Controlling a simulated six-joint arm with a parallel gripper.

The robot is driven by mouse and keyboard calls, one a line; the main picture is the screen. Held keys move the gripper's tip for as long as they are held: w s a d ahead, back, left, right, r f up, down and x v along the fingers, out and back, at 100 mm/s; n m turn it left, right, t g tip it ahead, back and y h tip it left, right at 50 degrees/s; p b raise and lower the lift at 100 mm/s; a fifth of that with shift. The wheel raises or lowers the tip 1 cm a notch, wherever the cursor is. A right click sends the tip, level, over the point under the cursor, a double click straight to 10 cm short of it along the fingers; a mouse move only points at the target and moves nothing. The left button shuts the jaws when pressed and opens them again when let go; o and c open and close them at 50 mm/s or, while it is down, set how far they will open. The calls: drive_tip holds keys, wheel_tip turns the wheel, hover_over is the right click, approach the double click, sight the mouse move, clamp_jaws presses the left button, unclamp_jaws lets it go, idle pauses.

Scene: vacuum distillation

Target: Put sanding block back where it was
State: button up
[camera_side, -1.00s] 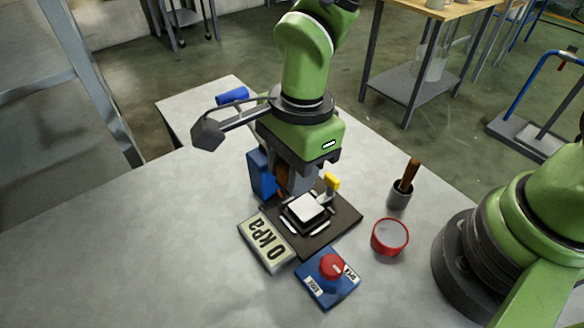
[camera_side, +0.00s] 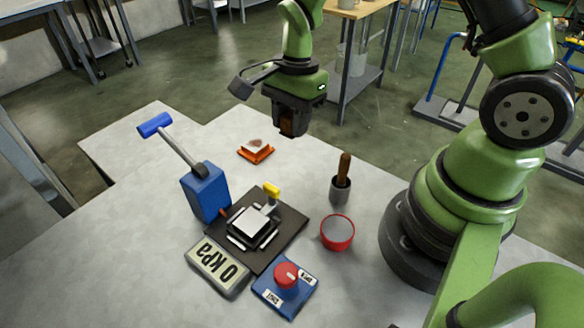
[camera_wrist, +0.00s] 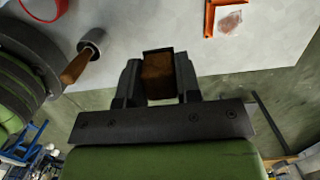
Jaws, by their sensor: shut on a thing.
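The brown sanding block (camera_wrist: 158,75) is between the two dark fingers of my gripper (camera_wrist: 158,85) in the wrist view. In the side view my gripper (camera_side: 291,130) is raised above the back of the table, shut on the block (camera_side: 288,122), whose lower part shows between the fingers.
A dark plate (camera_side: 286,238) bears a white-topped block assembly (camera_side: 256,219). Around it stand a blue hand pump (camera_side: 204,190), a 0 kPa display (camera_side: 218,266), a blue box with red knob (camera_side: 286,285), a red bowl (camera_side: 337,233) and a grey cup with brown handle (camera_side: 341,188).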

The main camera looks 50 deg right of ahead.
wheel_tip(320, 180, down, 10)
drive_tip(key=shift+d+r, duration=0.1)
drive_tip(key=shift+d, duration=0.05)
idle(0.3)
drive_tip(key=o, duration=1)
drive_tip(key=shift+c, duration=0.2)
wheel_tip(320, 180, up, 12)
drive_tip(key=d+f, duration=0.1)
drive_tip(key=d, duration=0.1)
wheel_tip(320, 180, up, 12)
drive_tip(key=n+t, duration=0.3)
drive_tip(key=n, duration=0.2)
hover_over(292, 172)
drive_tip(key=s, duration=0.3)
drive_tip(key=s+a+r+n+t, duration=0.1)
drive_tip(key=s+r+n+t, duration=0.3)
drive_tip(key=s+r+n, duration=0.3)
drive_tip(key=s+n, duration=0.2)
drive_tip(key=s, duration=0.2)
drive_tip(key=shift+a+r+y, duration=0.3)
drive_tip(key=shift+a+r, duration=0.05)
drive_tip(key=shift+a, duration=0.05)
